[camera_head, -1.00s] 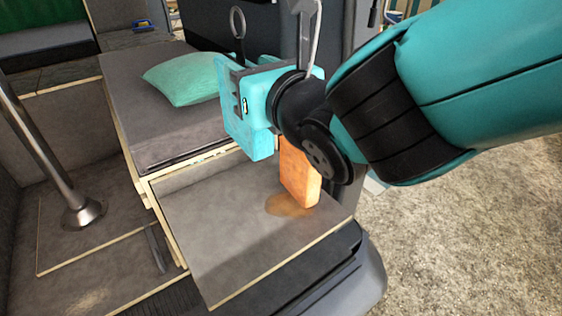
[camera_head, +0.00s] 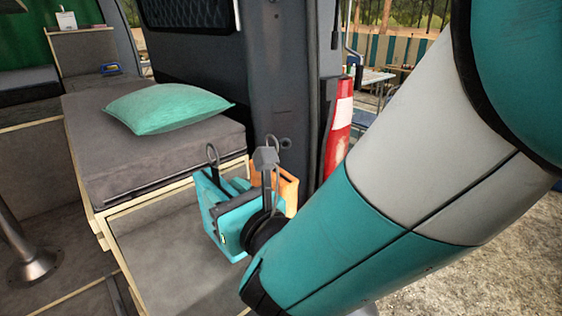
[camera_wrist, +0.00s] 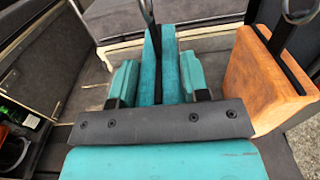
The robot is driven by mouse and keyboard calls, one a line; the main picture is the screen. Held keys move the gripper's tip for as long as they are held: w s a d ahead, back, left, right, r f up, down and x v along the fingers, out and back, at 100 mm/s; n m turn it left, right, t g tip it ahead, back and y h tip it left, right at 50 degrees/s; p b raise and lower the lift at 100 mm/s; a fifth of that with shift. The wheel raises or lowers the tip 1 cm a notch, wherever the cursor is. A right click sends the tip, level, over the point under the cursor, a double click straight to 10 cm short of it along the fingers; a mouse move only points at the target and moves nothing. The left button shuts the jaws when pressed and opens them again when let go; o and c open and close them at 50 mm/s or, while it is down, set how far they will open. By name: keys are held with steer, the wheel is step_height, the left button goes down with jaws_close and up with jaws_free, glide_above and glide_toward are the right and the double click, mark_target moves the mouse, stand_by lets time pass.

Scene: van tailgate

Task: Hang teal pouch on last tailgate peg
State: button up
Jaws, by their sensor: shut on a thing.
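The teal pouch (camera_wrist: 168,62) is a thin upright block with a dark strap and a metal ring (camera_wrist: 148,10) above it. My gripper (camera_wrist: 158,85) is shut on it, with a teal jaw pad on each side. In the head view my gripper (camera_head: 228,198) holds the pouch (camera_head: 206,190) above the grey pull-out board, with its ring (camera_head: 212,153) upright. The gripper hides much of the pouch. A small dark round fitting (camera_head: 286,143) shows on the van's pillar; I cannot tell if it is a peg. The ring hangs on nothing.
An orange pouch (camera_head: 288,190) with its own ring is just right of my gripper, also in the wrist view (camera_wrist: 265,82). A teal cushion (camera_head: 168,107) lies on the grey bench (camera_head: 85,160). A red-and-white cone (camera_head: 338,135) stands beyond the pillar (camera_head: 275,90).

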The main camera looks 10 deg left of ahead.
steer(key=shift+f, duration=0.9)
steer(key=shift+f+b, duration=0.2)
steer(key=shift+b, duration=0.15)
steer(key=o, duration=1.3)
steer(key=shift+c, duration=0.2)
